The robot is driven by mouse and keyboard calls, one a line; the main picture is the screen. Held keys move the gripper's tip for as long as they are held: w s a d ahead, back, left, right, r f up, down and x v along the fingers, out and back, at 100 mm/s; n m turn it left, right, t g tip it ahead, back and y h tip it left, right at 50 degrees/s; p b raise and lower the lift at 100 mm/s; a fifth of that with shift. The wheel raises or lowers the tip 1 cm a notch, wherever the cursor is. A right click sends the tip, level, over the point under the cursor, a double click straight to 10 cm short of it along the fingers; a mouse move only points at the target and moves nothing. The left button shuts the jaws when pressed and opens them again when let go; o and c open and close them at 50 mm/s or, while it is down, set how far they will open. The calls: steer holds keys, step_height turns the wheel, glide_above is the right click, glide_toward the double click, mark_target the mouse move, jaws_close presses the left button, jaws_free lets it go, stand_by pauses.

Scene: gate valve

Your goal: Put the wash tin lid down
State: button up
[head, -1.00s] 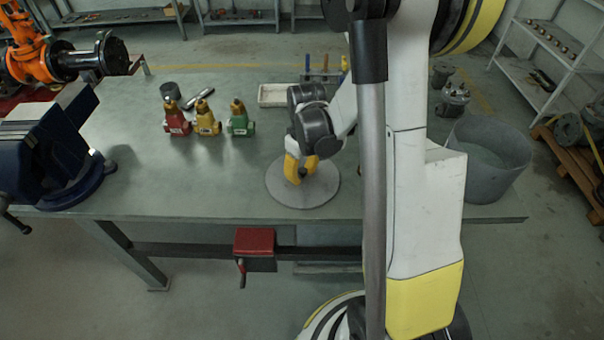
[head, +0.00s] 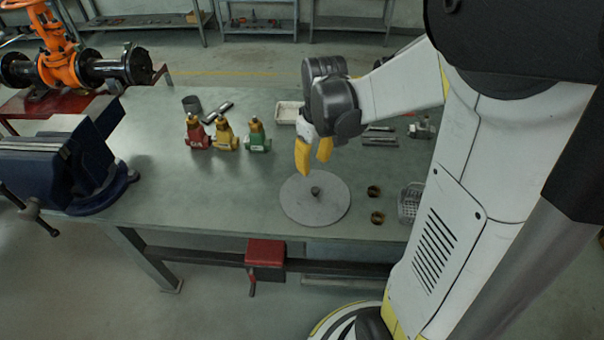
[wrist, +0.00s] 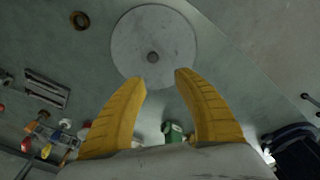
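The wash tin lid (head: 303,206) is a flat grey disc with a small dark knob at its centre. It lies flat on the metal workbench (head: 165,185) near the front edge. In the wrist view the lid (wrist: 175,40) lies beyond the fingertips, with its knob clear of them. My gripper (head: 314,163) has yellow fingers and is above the lid's far edge, apart from it. In the wrist view my gripper (wrist: 161,78) is open and empty, with a wide gap between the fingers. The wash tin cannot be made out in the current views.
A red, a yellow and a green bottle-shaped item (head: 257,138) stand left of the lid. Two brass rings (head: 376,191) and a wire basket (head: 409,203) are to its right. A blue vise (head: 75,165) is at the bench's left end. A white tray (head: 288,112) lies behind.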

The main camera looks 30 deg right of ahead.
steer(key=s+a+r+m+t, duration=0.2)
steer(key=s+a+r+t, duration=0.4)
steer(key=s+a+r, duration=0.4)
steer(key=shift+a+r, duration=0.15)
steer(key=shift+a, duration=0.85)
